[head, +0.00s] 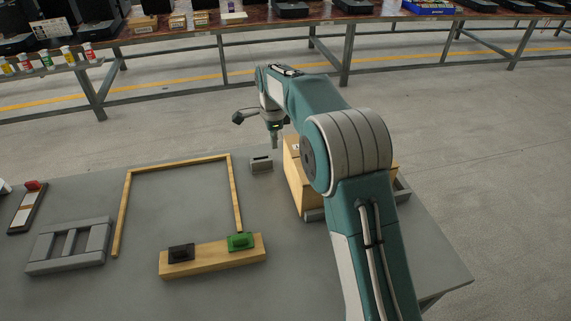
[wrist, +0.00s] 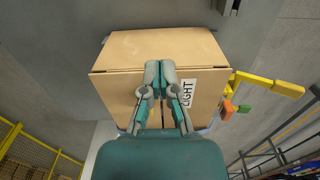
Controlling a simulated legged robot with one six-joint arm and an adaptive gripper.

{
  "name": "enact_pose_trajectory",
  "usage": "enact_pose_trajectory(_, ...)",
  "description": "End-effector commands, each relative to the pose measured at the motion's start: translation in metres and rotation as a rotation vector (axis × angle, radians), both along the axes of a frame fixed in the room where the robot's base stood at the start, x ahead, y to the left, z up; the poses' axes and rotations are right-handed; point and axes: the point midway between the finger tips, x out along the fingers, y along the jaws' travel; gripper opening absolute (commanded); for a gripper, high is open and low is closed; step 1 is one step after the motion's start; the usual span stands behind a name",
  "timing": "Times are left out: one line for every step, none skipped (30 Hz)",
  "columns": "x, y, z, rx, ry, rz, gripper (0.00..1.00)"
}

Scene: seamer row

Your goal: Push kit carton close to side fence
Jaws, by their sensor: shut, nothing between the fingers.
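The kit carton (head: 294,179) is a tan cardboard box on the right part of the table, partly hidden by my arm in the head view. In the wrist view the carton (wrist: 165,48) fills the middle, with a white label printed in dark letters on its near face. My gripper (head: 274,146) points down just left of the carton's far end. In the wrist view my gripper (wrist: 160,64) is shut and empty, in front of the carton; whether it touches is unclear. A grey rail (head: 402,190) shows past the carton's right side; I cannot tell if it is the side fence.
A small grey block (head: 261,164) stands left of my gripper. Further left are a wooden frame (head: 180,164), a grey rack (head: 68,246) and a wooden bar (head: 212,257) with black and green pieces. The table's right edge is close to the carton. Yellow parts (wrist: 270,82) show right in the wrist view.

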Motion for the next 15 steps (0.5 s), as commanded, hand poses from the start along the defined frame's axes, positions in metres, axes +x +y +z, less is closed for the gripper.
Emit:
enact_pose_trajectory(0.001,0.002,-0.004,-0.002,0.003,-0.004,0.00)
enact_pose_trajectory(0.001,0.003,-0.006,-0.003,0.004,-0.006,0.00)
enact_pose_trajectory(0.001,0.004,-0.009,-0.004,0.004,-0.007,0.00)
enact_pose_trajectory(0.000,0.005,-0.013,-0.005,0.005,-0.007,0.00)
enact_pose_trajectory(0.000,0.005,-0.017,-0.005,0.006,-0.006,0.00)
enact_pose_trajectory(0.000,0.006,-0.024,-0.005,0.006,-0.006,0.00)
enact_pose_trajectory(0.000,0.006,-0.029,-0.006,0.007,-0.005,0.00)
enact_pose_trajectory(0.000,0.006,-0.035,-0.007,0.008,-0.005,0.00)
enact_pose_trajectory(0.000,0.006,-0.042,-0.007,0.007,-0.005,0.00)
enact_pose_trajectory(0.000,0.006,-0.048,-0.007,0.007,-0.005,0.00)
enact_pose_trajectory(0.000,0.006,-0.054,-0.005,0.006,-0.005,0.00)
enact_pose_trajectory(0.000,0.005,-0.062,-0.006,0.008,-0.004,0.00)
enact_pose_trajectory(0.000,0.005,-0.067,-0.006,0.007,-0.004,0.00)
enact_pose_trajectory(0.000,0.005,-0.072,-0.005,0.006,-0.004,0.00)
enact_pose_trajectory(0.000,0.005,-0.080,-0.005,0.006,-0.004,0.00)
